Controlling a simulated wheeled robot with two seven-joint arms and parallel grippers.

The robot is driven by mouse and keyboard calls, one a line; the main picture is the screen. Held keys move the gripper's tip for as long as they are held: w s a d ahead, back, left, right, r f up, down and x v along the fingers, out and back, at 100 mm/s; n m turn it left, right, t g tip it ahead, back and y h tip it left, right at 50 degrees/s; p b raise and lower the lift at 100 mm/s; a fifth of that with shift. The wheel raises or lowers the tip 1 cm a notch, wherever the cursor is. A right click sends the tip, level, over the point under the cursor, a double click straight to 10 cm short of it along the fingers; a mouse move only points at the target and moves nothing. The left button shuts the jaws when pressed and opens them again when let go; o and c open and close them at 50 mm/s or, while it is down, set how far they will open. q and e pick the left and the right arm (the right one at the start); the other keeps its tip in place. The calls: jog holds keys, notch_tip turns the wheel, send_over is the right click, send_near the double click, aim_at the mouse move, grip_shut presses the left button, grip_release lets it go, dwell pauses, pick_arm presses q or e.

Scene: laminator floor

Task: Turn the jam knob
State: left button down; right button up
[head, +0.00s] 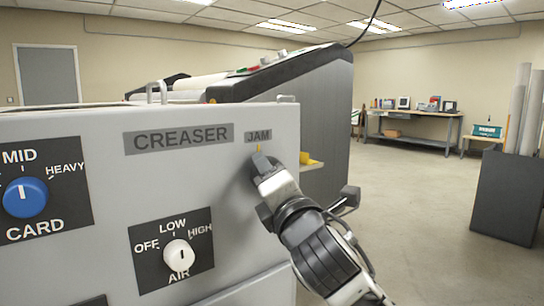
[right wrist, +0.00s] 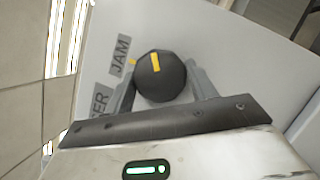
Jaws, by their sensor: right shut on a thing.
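The jam knob is a round black knob with a yellow pointer stripe (right wrist: 161,80) on the grey creaser panel (head: 110,190). In the right wrist view it sits between my right gripper's two fingers (right wrist: 160,90), which are shut on its sides. The stripe lies near a small yellow mark on the panel beside the JAM label (right wrist: 120,55). In the head view the right gripper (head: 262,172) reaches the panel just below the JAM label (head: 258,136) and hides most of the knob. My left gripper is not in view.
A blue CARD knob (head: 25,197) and a white AIR knob (head: 179,256) are on the same panel, left of my right arm. A larger grey machine (head: 315,105) stands behind. A dark bin with rolls (head: 510,195) is at right. The floor between is open.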

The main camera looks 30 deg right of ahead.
pick_arm(q)
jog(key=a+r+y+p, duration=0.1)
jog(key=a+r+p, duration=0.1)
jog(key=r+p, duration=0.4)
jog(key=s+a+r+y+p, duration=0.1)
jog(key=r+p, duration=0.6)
jog(key=p, duration=0.9)
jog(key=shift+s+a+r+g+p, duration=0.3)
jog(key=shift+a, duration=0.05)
pick_arm(e)
jog(key=m+g+y, duration=0.1)
jog(key=m+y, duration=0.3)
jog(key=m, duration=0.5)
jog(key=m+g+y, duration=0.2)
jog(key=m+y, duration=0.1)
jog(key=m, duration=0.7)
jog(key=d+m+g+y, duration=0.1)
jog(key=m+y, duration=0.3)
jog(key=m, duration=0.5)
jog(key=shift+r+m+g+y, duration=0.3)
jog(key=shift+r+g, duration=0.1)
jog(key=shift+g, duration=0.3)
jog(key=o, duration=1)
jog(key=shift+w, duration=0.1)
